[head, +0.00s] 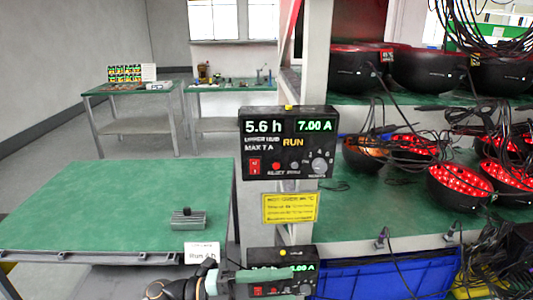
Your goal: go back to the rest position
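My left arm (183,289) comes in at the bottom of the head view. Its grey-green gripper (262,274) points right, in front of a lower black control box (283,256) and hides part of its front. I cannot tell whether the gripper touches the box or whether its fingers are open. I see nothing clearly held. My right gripper is out of view. The upper black control box (287,143) on the rack post reads 5.6 h, 7.00 A and RUN, with a red switch and a grey knob.
The rack shelf (350,215) at right holds several red-lit bowls (460,187) and loose cables. A blue bin (385,275) stands below. A yellow label (289,208) is on the post.

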